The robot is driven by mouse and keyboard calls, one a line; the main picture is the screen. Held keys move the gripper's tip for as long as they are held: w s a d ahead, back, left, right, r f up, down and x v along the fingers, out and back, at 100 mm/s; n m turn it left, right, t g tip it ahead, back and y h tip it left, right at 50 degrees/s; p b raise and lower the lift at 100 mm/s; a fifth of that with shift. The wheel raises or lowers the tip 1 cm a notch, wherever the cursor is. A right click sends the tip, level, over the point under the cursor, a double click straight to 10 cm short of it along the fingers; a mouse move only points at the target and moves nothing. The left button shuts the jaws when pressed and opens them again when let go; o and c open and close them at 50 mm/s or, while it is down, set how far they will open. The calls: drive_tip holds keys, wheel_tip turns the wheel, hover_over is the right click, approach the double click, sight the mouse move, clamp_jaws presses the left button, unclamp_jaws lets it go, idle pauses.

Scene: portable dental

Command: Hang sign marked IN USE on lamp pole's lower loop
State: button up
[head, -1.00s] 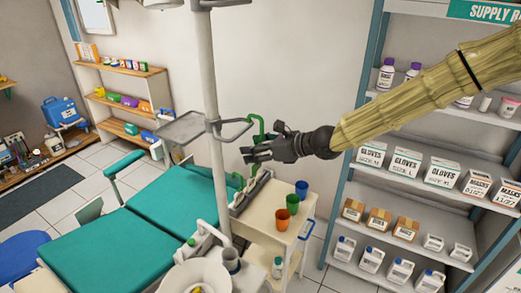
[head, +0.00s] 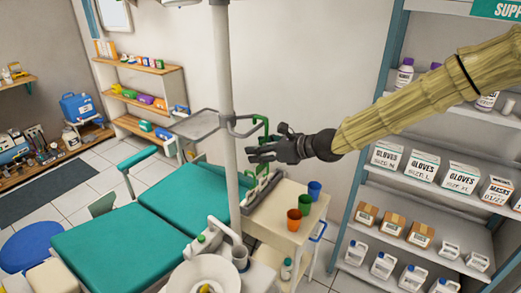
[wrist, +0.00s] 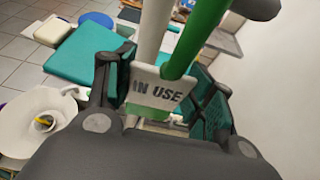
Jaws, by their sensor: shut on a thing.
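My gripper (head: 252,154) is shut on the IN USE sign (wrist: 160,90), just right of the white lamp pole (head: 227,80). In the wrist view the sign's white plate sits between the fingers, its lettering readable, with a green hanger (wrist: 198,35) rising from it. In the head view the green hanger (head: 264,127) stands above the fingers and overlaps the outer end of the pole's metal loop (head: 246,117). I cannot tell whether the hanger touches or passes over the loop. The pole also shows left of the hanger in the wrist view (wrist: 151,35).
A grey tray (head: 196,126) juts left from the pole at loop height. Below are the teal dental chair (head: 115,240), a white basin (head: 200,278) and a cart (head: 270,225) with several cups.

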drive_tip(key=shift+f, duration=0.2)
drive_tip(key=o, duration=1.1)
drive_tip(key=shift+c, duration=0.2)
